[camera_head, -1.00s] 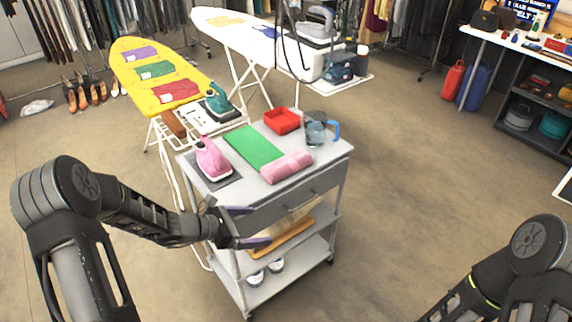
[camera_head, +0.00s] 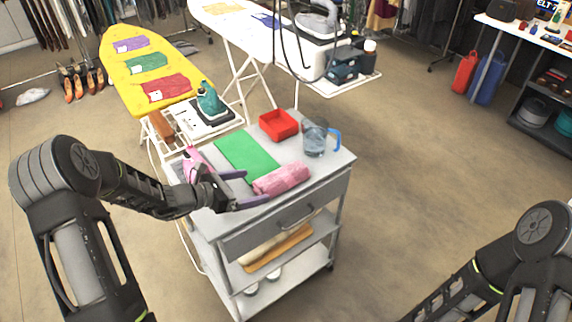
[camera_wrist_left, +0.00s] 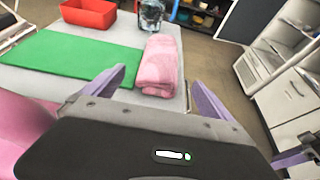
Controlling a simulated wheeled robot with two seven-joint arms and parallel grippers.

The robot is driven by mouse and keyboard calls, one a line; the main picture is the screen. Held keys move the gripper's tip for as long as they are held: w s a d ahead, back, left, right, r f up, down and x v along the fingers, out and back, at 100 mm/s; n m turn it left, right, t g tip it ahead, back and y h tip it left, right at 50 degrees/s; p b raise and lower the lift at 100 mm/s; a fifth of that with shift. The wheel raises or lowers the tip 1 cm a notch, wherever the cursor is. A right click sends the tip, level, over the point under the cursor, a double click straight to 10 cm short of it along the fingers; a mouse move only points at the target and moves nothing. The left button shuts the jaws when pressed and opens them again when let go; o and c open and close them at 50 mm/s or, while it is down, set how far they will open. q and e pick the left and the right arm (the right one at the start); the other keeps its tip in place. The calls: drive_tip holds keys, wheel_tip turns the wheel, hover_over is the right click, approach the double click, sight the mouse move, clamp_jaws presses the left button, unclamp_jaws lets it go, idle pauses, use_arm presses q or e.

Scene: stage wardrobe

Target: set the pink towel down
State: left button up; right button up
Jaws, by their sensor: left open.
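The pink towel (camera_head: 281,179), rolled or folded into a bundle, lies on the grey cart top (camera_head: 232,216) near its front edge. It also shows in the left wrist view (camera_wrist_left: 160,62), just beyond the fingers. My left gripper (camera_head: 254,186) is open and empty, with its purple fingers pointing at the towel's left end. In the left wrist view the two fingers (camera_wrist_left: 158,80) stand apart, one toward each side of the towel. I cannot tell whether they touch it. My right arm is at the lower right, its gripper out of the picture.
On the cart lie a green cloth (camera_head: 246,159), a red tray (camera_head: 279,125), a pitcher with a blue handle (camera_head: 315,138) and a pink iron (camera_head: 194,165), partly hidden by my left gripper. A yellow ironing board (camera_head: 130,75) stands behind. Floor to the right is clear.

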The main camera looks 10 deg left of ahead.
sight(264, 182)
use_arm(q)
drive_tip(key=shift+w, duration=0.55)
drive_tip(key=shift+s+r, duration=0.2)
drive_tip(key=shift+s, duration=0.05)
drive_tip(key=shift+x, duration=1.4)
use_arm(e)
drive_tip(key=shift+w+r, duration=0.25)
drive_tip(key=shift+w, duration=0.1)
use_arm(q)
drive_tip(key=shift+w+d+p, duration=0.15)
drive_tip(key=shift+p, duration=0.2)
drive_tip(key=p+x, duration=0.1)
drive_tip(key=x, duration=0.3)
drive_tip(key=shift+w+d+f+p, duration=0.2)
drive_tip(key=shift+d+p, duration=0.1)
use_arm(e)
drive_tip(key=shift+s+d+r, duration=0.1)
drive_tip(key=shift+s+r, duration=0.05)
drive_tip(key=shift+r, duration=0.65)
